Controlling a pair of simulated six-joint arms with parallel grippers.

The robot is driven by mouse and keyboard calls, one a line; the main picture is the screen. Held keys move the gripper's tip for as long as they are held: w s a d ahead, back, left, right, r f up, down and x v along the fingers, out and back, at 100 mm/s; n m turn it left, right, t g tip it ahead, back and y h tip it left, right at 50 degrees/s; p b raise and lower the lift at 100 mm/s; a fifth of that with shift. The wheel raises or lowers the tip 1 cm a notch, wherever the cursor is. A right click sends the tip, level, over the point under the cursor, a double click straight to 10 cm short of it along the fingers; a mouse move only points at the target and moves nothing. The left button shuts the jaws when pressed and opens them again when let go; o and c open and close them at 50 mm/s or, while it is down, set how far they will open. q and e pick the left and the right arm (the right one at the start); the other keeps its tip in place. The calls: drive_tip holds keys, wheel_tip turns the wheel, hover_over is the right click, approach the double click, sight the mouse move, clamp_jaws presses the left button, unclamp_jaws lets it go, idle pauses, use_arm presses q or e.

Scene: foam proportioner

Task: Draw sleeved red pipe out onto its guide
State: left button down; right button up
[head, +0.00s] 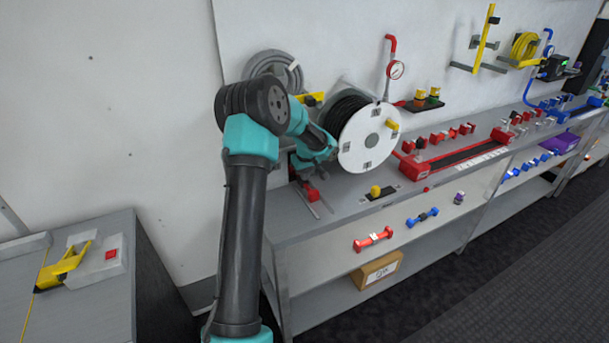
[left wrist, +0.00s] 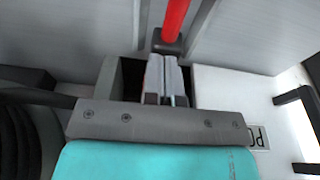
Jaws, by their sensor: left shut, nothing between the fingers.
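A red pipe (left wrist: 175,18) comes down from the top of the left wrist view. Its lower end meets a dark collar or sleeve (left wrist: 167,46). My left gripper (left wrist: 165,62) is shut and empty, its fingertips just below that collar in the picture; I cannot tell whether they touch it. In the head view my left arm reaches to the left side of the hose reel, and its fingertips are not clear there. A red block (head: 312,194) sits between thin grey rails (head: 307,206) on the bench, below the wrist. My right gripper is not in view.
The hose reel's white disc (head: 368,138) stands close to my left wrist. A yellow knob (head: 375,191) and a long red-ended tray (head: 460,155) are on the bench to the right.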

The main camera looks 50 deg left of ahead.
sight(315, 192)
use_arm(q)
drive_tip(key=s+d, duration=0.1)
drive_tip(key=d, duration=0.4)
drive_tip(key=s+d+f, duration=0.1)
drive_tip(key=d, duration=0.2)
drive_tip(key=shift+s+d, duration=0.2)
drive_tip(key=shift+s, duration=0.15)
drive_tip(key=shift+w+a+r, duration=0.1)
drive_tip(key=shift+w+r, duration=0.05)
drive_tip(key=shift+r, duration=0.65)
drive_tip(key=shift+r, duration=0.15)
drive_tip(key=shift+r, duration=0.2)
drive_tip(key=s+d, duration=0.3)
drive_tip(key=d, duration=0.8)
drive_tip(key=shift+s+d, duration=0.15)
drive_tip(key=shift+d, duration=0.15)
